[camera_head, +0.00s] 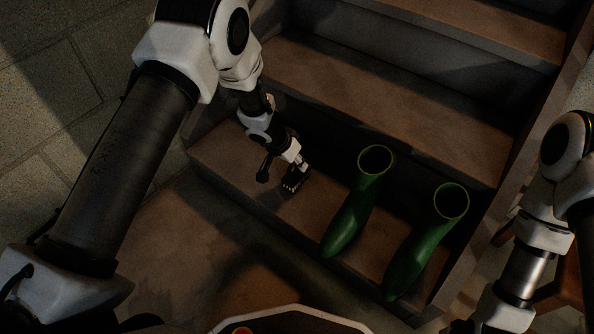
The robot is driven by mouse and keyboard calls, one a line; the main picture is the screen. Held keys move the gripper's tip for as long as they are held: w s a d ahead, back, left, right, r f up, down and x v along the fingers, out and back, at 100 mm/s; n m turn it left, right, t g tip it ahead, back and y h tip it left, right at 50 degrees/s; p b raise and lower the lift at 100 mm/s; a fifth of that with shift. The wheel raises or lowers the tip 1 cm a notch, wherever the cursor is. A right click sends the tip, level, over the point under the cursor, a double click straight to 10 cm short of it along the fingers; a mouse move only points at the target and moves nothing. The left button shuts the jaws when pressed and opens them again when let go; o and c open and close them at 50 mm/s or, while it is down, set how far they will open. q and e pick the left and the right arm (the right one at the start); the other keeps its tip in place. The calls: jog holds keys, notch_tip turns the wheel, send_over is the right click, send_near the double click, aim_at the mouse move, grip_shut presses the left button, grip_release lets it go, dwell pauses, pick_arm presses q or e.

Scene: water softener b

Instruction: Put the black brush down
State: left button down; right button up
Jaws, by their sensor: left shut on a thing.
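My left gripper (297,165) is low over the left part of the lowest stair step (240,168). It is shut on the black brush (294,181), a small dark shape with pale bristle tips. The brush is at or just above the step's brown surface; I cannot tell whether it touches. The gripper's fingers are small and dark here and partly merge with the brush. My right arm comes in at the right edge, and its gripper is out of the frame.
A pair of green boots stands on the same step to the right of the brush: one boot (358,205) nearer, the other boot (430,243) farther right. More wooden steps (390,95) rise behind. The step is bare between the brush and the boots.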

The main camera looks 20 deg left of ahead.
pick_arm(q)
jog(key=shift+f, duration=0.15)
jog(key=c, duration=1)
grip_release()
jog(key=shift+c, duration=0.2)
